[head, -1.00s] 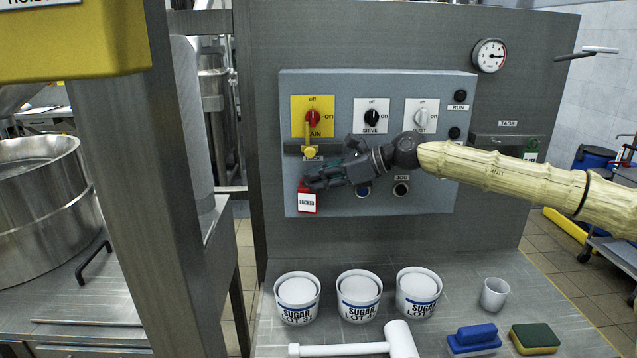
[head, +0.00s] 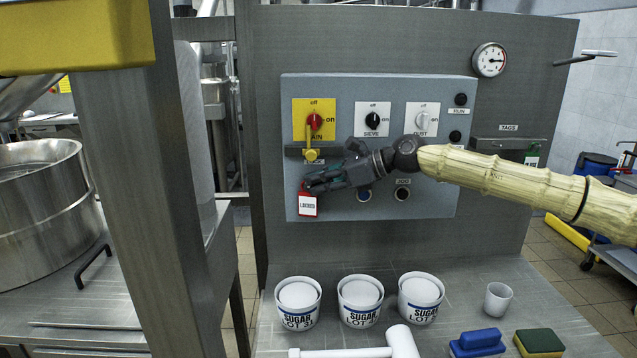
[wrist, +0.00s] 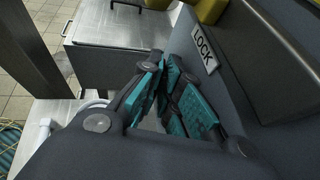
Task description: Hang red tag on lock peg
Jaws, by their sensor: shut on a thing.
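The red tag (head: 308,212) has a white "LOCKED" face and hangs in front of the lower left of the grey control panel (head: 400,215). My gripper (head: 309,185) is shut on the tag's upper end. A yellow piece (head: 311,147) hangs below the red MAIN switch (head: 314,121), over a dark bar, above and apart from the tag. I cannot make out a separate lock peg. In the wrist view my fingers (wrist: 163,62) are close together beside the LOCK label (wrist: 203,48); the tag is not visible there.
SIEVE (head: 372,119) and DUST (head: 422,122) switches sit right of MAIN. The TAGS box (head: 500,146) holds a green tag (head: 532,158). Below stand several items: white sugar tubs (head: 361,303), a white mallet (head: 402,342), a cup (head: 497,299), a blue brush (head: 478,341) and a sponge (head: 540,343).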

